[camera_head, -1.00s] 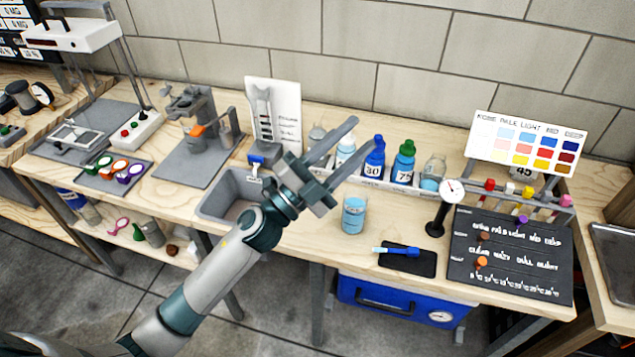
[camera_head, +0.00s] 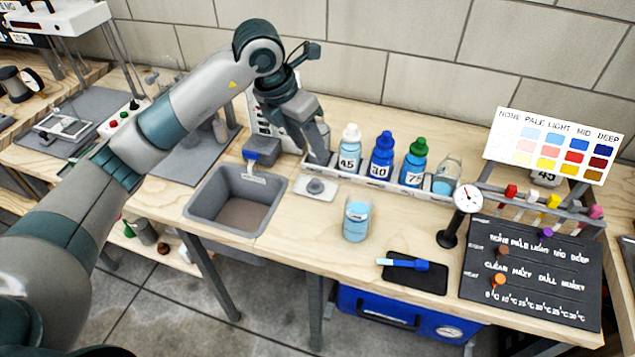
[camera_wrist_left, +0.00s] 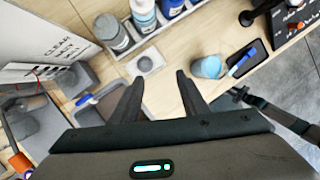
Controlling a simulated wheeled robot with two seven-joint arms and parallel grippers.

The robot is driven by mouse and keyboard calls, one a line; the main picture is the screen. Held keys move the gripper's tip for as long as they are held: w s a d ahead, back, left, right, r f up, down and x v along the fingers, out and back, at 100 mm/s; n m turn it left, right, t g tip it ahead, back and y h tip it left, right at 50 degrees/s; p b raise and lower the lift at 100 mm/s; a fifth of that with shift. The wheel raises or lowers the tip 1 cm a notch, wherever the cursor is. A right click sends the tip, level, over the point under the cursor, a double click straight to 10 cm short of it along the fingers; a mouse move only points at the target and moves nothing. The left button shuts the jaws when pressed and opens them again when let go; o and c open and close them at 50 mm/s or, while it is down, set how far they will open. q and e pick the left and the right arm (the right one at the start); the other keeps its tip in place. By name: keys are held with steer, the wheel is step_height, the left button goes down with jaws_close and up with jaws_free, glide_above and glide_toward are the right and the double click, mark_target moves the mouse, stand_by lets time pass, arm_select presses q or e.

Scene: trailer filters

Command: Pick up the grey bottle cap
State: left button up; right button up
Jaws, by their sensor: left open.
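A small grey bottle cap (camera_head: 316,186) sits on a white square pad (camera_head: 328,193) on the wooden bench, between the sink and the glass of blue liquid. In the left wrist view, the cap (camera_wrist_left: 146,64) lies beyond the fingertips, slightly left of the gap between them. My left gripper (camera_head: 318,158) points down just behind the cap in the head view, at the left end of the bottle rack. It is open and empty, with its fingers (camera_wrist_left: 160,80) apart in the left wrist view.
The rack (camera_head: 370,180) holds bottles with white, blue and green caps. A grey-topped bottle (camera_wrist_left: 112,35) stands at its end, beside the gripper. The sink (camera_head: 203,208) is left; the glass (camera_head: 356,222) and a blue pen (camera_head: 403,264) on a black mat are right.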

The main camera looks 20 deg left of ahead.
arm_select(q)
steer(key=a, duration=0.1)
steer(key=a+y, duration=0.1)
steer(key=w+a+r, duration=0.1)
steer(key=shift+n, duration=0.3)
arm_select(e)
steer(key=shift+w+a, duration=0.1)
steer(key=shift+w, duration=0.25)
arm_select(q)
steer(key=shift+d+f, duration=0.1)
steer(key=shift+f, duration=0.05)
arm_select(e)
steer(key=shift+s, duration=0.1)
arm_select(q)
steer(key=p, duration=0.3)
glide_above(315, 184)
steer(key=a, duration=0.1)
steer(key=f, duration=1.1)
steer(key=shift+s+a+f, duration=0.15)
steer(key=shift+a+f, duration=0.05)
steer(key=shift+f, duration=0.05)
arm_select(e)
steer(key=s+d+f+g, duration=0.1)
steer(key=s+d, duration=0.1)
steer(key=s, duration=0.3)
steer(key=s+d+f+g+h, duration=0.1)
steer(key=s+d+g, duration=0.1)
steer(key=s, duration=0.4)
steer(key=shift+s+d, duration=0.2)
steer(key=shift+d, duration=0.2)
